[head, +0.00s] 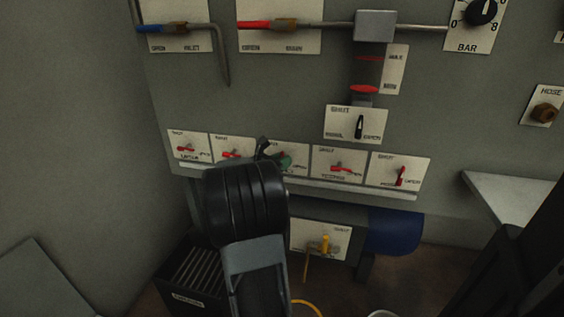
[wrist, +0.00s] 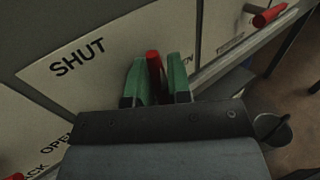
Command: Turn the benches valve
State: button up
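My gripper (wrist: 157,80) has green fingertips. In the wrist view one stands on each side of a red valve handle (wrist: 153,66), close against it with no clear gap. The handle stands out from a white plate (wrist: 95,80) marked SHUT; the plate's lower name is hidden by my gripper. In the head view my gripper (head: 275,156) is at the third plate of the lower row, and my wrist covers part of that plate (head: 299,153). I cannot read the word "benches" on any plate.
Beside it are more red-handled valves, including one on the left (head: 233,154) and two on the right (head: 341,168) (head: 399,176). A pale ledge (head: 350,189) runs below the row. Underneath are a yellow-handled valve (head: 324,244), a blue cylinder (head: 395,232) and a black slatted box (head: 190,275).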

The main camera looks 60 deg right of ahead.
grip_shut()
jog(key=shift+a, duration=0.1)
